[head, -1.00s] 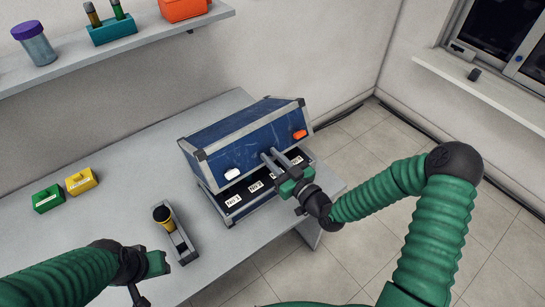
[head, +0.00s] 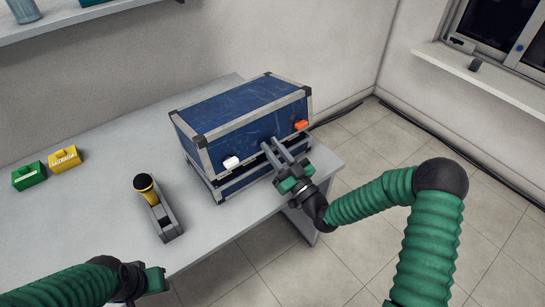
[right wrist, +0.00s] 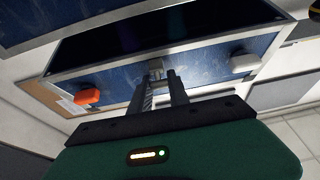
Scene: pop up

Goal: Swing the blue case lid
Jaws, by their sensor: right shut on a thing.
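The blue case (head: 235,125) with metal edges stands on the grey table. Its lid (head: 245,108) is tilted slightly open, with a narrow dark gap above the base (head: 240,182). A white latch (head: 231,162) and an orange latch (head: 301,126) are on the lid's front. My right gripper (head: 273,148) is shut on the small metal tab at the middle of the lid's front edge. The right wrist view shows the tab (right wrist: 156,70) between the fingers, and the dark gap. My left gripper (head: 150,279) is at the table's front edge, away from the case; its fingers are unclear.
A grey holder (head: 165,222) with a yellow-and-black handled tool (head: 145,186) stands left of the case. A green block (head: 28,176) and a yellow block (head: 64,158) lie at the far left. A shelf (head: 70,30) runs along the wall. The table between is clear.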

